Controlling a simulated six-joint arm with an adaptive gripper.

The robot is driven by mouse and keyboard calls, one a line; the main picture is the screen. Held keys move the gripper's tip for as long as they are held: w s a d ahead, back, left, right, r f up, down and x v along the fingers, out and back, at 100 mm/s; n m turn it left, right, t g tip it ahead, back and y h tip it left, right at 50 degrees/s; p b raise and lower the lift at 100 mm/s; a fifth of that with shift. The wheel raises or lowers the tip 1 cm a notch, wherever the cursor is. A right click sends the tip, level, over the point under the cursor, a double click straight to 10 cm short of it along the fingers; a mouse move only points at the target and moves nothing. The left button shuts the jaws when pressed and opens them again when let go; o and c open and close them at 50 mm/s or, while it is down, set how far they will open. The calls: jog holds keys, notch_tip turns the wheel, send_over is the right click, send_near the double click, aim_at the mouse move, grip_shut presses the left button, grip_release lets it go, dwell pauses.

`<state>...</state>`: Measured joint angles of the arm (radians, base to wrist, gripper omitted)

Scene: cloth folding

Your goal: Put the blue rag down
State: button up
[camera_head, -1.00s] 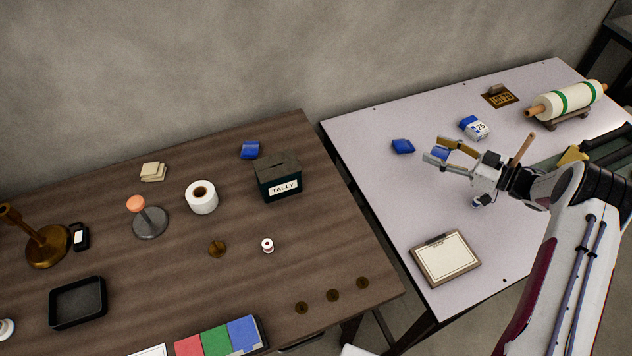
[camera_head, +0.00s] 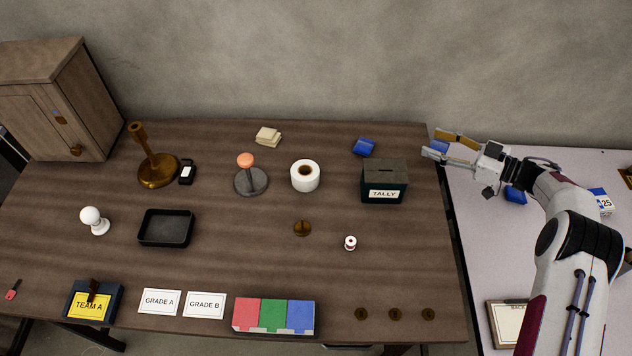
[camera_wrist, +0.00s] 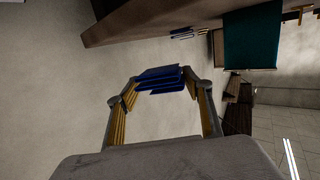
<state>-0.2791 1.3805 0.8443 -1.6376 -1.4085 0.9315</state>
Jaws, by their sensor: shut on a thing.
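My gripper (camera_head: 433,144) is shut on a folded blue rag (camera_head: 440,148), held in the air near the right end of the brown table (camera_head: 330,270). In the wrist view the rag (camera_wrist: 160,78) shows as dark blue folded layers between the two fingertips (camera_wrist: 163,88). A second folded blue rag (camera_head: 364,147) lies on the brown table, behind the black tally box (camera_head: 384,185). A third folded blue rag (camera_head: 515,196) lies on the pale table (camera_head: 480,250), partly behind my arm.
A white roll (camera_head: 305,176), a beige cloth stack (camera_head: 268,136) and a pink-topped stand (camera_head: 250,177) are on the brown table. A black tray (camera_head: 166,228) and red, green and blue panels (camera_head: 273,315) are nearer the front.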

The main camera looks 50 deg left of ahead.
jog(key=s+a+r+n+g, duration=0.1)
jog(key=s+a+r, duration=0.1)
jog(key=a, duration=0.5)
jog(key=shift+s+r, duration=0.3)
jog(key=shift+r, duration=0.3)
jog(key=shift+w+a+r, duration=0.1)
jog(key=shift+w+r, duration=0.15)
jog(key=shift+r, duration=0.2)
jog(key=shift+w+a+r, duration=0.1)
jog(key=shift+w+r, duration=0.1)
jog(key=shift+r, duration=0.25)
jog(key=shift+c, duration=0.2)
jog(key=shift+f, duration=0.1)
send_over(406, 152)
jog(key=shift+w+f, duration=0.1)
jog(key=shift+f, duration=2.75)
jog(key=shift+f, duration=0.2)
jog(key=shift+f, duration=1.9)
